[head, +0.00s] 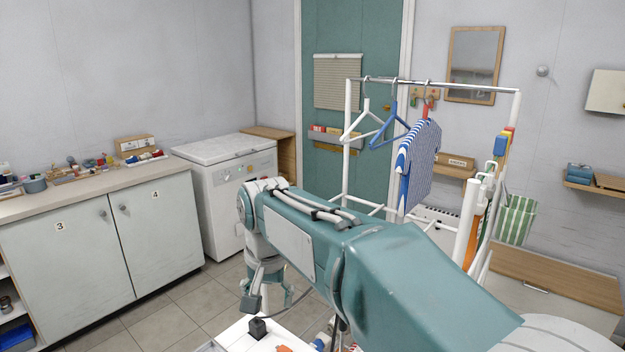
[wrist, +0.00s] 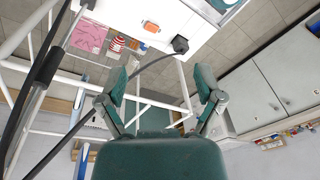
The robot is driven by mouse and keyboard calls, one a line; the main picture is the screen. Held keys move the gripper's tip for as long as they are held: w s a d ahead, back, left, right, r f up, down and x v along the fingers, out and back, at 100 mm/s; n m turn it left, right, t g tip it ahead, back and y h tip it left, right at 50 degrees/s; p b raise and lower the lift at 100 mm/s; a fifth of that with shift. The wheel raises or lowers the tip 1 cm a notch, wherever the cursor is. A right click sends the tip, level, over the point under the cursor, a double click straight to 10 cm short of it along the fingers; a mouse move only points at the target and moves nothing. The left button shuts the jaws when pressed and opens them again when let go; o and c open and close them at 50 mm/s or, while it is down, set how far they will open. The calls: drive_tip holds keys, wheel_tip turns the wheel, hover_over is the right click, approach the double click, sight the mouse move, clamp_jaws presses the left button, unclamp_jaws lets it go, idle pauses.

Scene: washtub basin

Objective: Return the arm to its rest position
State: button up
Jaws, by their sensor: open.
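My teal arm (head: 400,270) stretches across the lower middle of the head view, bent at an elbow beside the white washing machine. A white surface (wrist: 218,42) with a black block shows beyond the fingers.
A white drying rack (head: 347,150) with hangers and a blue striped cloth (head: 420,165) stands behind my arm. The washing machine (head: 222,180) and cabinets (head: 60,260) are on the left. A wooden-topped unit (head: 560,275) is at right. Tiled floor lies open before the cabinets.

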drive_tip(key=s+d+r+t, duration=0.1)
drive_tip(key=s+d, duration=0.3)
drive_tip(key=d, duration=0.3)
drive_tip(key=s+d+r+t, duration=0.1)
drive_tip(key=s+d, duration=0.3)
drive_tip(key=d, duration=0.4)
drive_tip(key=s+d+f+t, duration=0.2)
drive_tip(key=s+d+f, duration=0.4)
drive_tip(key=s, duration=0.5)
drive_tip(key=d, duration=0.2)
drive_tip(key=shift+s+d+n+h, duration=0.3)
drive_tip(key=shift+s+d+h, duration=0.1)
